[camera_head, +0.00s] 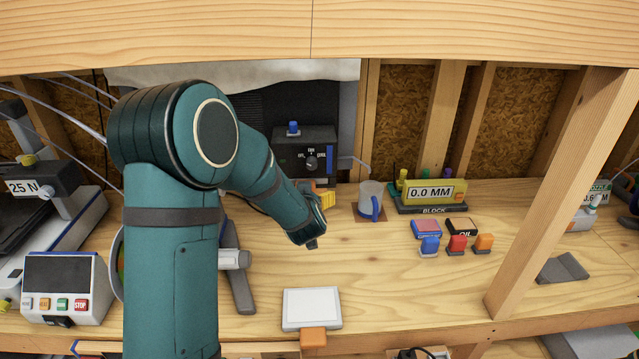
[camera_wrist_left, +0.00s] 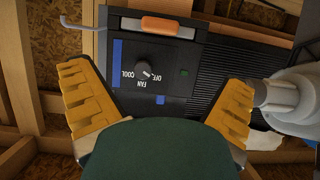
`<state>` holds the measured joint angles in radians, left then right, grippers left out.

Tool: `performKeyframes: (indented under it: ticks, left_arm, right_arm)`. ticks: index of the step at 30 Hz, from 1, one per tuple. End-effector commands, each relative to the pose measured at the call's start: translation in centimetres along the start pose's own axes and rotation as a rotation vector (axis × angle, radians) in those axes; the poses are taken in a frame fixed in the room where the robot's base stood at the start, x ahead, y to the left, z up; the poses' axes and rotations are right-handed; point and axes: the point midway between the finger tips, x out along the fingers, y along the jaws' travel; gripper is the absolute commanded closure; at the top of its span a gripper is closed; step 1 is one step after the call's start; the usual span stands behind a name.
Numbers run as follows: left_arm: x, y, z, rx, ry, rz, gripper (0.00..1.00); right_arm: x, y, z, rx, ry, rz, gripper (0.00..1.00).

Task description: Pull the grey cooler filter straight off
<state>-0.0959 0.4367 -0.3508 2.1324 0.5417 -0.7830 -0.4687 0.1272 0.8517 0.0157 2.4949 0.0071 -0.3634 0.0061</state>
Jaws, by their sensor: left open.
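The cooler (camera_head: 322,142) is a dark box with a fan knob at the back of the bench. In the left wrist view the cooler (camera_wrist_left: 188,75) appears upside down. A grey strip with an orange grip (camera_wrist_left: 168,26), which looks like the filter, sits at the cooler's edge, at the top of that picture. In the head view a yellow finger (camera_head: 326,198) shows just below the cooler. My right gripper is out of view.
A mug (camera_head: 369,199) stands close right of the cooler. A yellow gauge (camera_head: 430,192) and several small coloured blocks lie farther right. A white pad (camera_head: 311,307) lies near the front edge. A wooden post (camera_head: 550,190) stands at the right. Bench between mug and pad is clear.

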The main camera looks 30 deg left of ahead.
Motion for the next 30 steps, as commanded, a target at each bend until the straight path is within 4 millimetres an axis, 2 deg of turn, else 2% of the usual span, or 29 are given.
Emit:
performKeyframes:
  ticks: [8,30]
  left_arm:
    - [0.9,0.0,0.1,-0.001,-0.001,0.0,0.0]
    - [10.7,0.0,0.2,0.0,-0.001,0.0,0.0]
  right_arm:
    - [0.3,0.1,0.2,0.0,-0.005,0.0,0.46]
    - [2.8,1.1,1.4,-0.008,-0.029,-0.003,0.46]
